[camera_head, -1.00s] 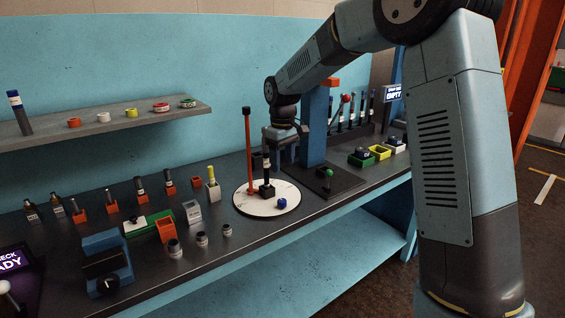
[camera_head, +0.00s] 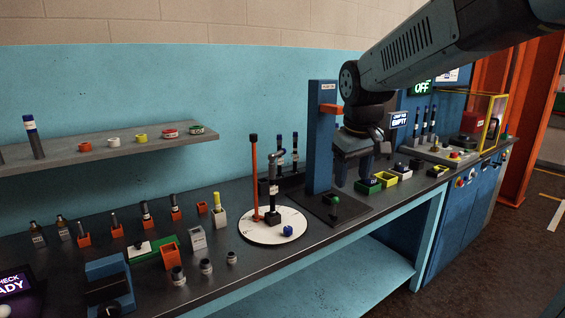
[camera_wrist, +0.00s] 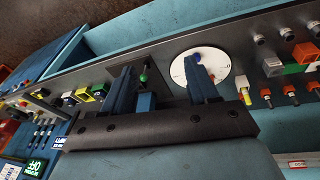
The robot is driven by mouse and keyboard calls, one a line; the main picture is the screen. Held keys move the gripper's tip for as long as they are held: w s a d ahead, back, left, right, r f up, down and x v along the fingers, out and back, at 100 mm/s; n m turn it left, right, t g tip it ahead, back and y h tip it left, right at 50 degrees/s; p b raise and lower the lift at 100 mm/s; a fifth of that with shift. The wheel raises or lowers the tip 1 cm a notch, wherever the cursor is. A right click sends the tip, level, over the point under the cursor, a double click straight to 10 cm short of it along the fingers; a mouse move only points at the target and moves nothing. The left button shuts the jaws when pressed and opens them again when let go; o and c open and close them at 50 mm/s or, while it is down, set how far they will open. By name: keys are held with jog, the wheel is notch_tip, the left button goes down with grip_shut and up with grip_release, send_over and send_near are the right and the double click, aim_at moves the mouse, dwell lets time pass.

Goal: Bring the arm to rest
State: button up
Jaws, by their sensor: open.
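My gripper (camera_head: 354,166) hangs from the arm in front of the blue press column (camera_head: 321,140), above the right part of the bench. In the wrist view my gripper (camera_wrist: 160,88) shows two dark blue fingers spread apart with nothing held between them. The arm is stretched out from the upper right of the head view. A dark hose piece (camera_head: 273,182) stands upright in a black block on the white round plate (camera_head: 262,236), to the left of my gripper and apart from it. The white plate also shows in the wrist view (camera_wrist: 236,66).
An orange post (camera_head: 254,185) stands on the plate. Green, yellow and white bins (camera_head: 387,179) sit right of the press. Orange holders with fittings (camera_head: 146,213) line the bench at left. A grey shelf (camera_head: 100,153) hangs on the wall. The floor in front (camera_head: 470,250) is clear.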

jog(key=s+d+f+m+t, duration=0.1)
jog(key=s+d+m, duration=0.3)
jog(key=s, duration=1.3)
jog(key=d+t, duration=0.1)
jog(key=d, duration=0.2)
jog(key=shift+s+d+m+t, duration=0.25)
jog(key=shift+d+m+t, duration=0.05)
jog(key=shift+d, duration=0.05)
